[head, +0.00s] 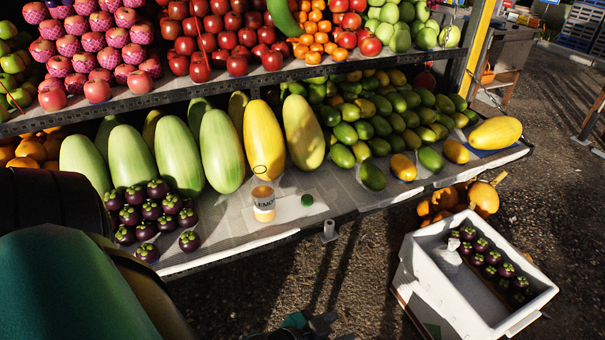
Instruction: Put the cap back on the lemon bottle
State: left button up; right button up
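The lemon bottle (263,205) stands upright on the lower shelf, in front of the yellow melons, with its lettered label facing me. Its top is uncovered, with a thin ring showing above the label. A small round green cap (307,200) lies on the pale board to the right of the bottle, apart from it. The end of what looks like my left gripper (322,322) shows at the bottom edge, well below the shelf and away from both; whether its fingers are apart is unclear. My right gripper is not in view.
Mangosteens (152,215) are stacked left of the bottle, and large melons (222,150) stand behind. The upper fruit shelf (225,82) overhangs the back. A white foam box (425,268) with mangosteens stands at lower right. The shelf front around the bottle and cap is clear.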

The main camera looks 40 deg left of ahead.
aim_at(262, 187)
jog(key=i+j, duration=0.1)
jog(key=j, duration=0.25)
jog(key=i+j, duration=0.1)
jog(key=j, duration=0.25)
jog(key=i+j, duration=0.1)
jog(key=j, duration=0.25)
jog(key=i+j, duration=0.1)
jog(key=i+z, duration=0.05)
